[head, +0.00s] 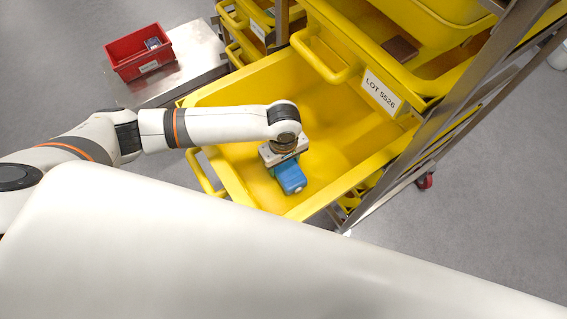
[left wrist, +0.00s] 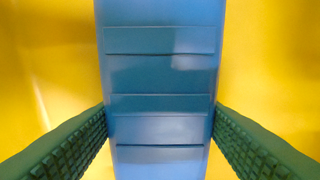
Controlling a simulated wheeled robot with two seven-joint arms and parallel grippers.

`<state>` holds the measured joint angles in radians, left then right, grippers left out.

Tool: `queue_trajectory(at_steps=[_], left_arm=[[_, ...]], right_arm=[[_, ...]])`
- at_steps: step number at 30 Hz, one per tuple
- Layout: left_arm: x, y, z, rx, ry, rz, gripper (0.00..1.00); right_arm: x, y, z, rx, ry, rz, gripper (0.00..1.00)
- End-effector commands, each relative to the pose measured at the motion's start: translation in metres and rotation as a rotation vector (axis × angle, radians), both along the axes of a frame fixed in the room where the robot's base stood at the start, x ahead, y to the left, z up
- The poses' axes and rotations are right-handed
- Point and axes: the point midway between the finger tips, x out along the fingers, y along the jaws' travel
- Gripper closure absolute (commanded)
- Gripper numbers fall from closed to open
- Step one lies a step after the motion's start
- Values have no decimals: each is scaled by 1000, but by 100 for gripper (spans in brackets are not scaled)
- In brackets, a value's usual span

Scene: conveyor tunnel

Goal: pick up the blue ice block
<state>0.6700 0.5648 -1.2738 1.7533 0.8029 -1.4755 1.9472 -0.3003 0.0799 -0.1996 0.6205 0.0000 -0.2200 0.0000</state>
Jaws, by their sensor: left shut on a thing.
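The blue ice block (head: 290,178) is in the pulled-out yellow bin (head: 233,183), near its front end in the head view. My left gripper (head: 283,160) reaches down into the bin from above and is shut on the block. In the left wrist view the ribbed blue block (left wrist: 160,75) fills the middle, and the green textured fingers (left wrist: 160,135) touch it on both sides. Yellow bin surface shows around it. I cannot tell whether the block rests on the bin floor or is raised. My right gripper is not in view.
A metal rack (head: 455,85) with more yellow bins stands at the right, one labelled LOT 5526 (head: 381,92) and holding a brown block (head: 400,49). A red bin (head: 138,55) sits on a metal table (head: 190,62) at the upper left. Grey floor is clear at the lower right.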

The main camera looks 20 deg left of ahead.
Motion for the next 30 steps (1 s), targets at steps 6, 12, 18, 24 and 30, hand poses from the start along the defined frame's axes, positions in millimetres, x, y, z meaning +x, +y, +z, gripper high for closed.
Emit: queue_trajectory(at_steps=[6, 12, 18, 24, 30], left_arm=[[1, 0, 1, -1, -1, 0, 74], [1, -1, 19, -3, -3, 0, 74], [1, -1, 61, -3, -2, 0, 74], [1, -1, 92, -3, -2, 0, 74], [1, -1, 101, -2, -1, 1, 74]], right_arm=[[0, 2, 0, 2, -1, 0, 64], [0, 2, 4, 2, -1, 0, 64], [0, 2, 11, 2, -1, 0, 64], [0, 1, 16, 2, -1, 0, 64], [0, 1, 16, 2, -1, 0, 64]])
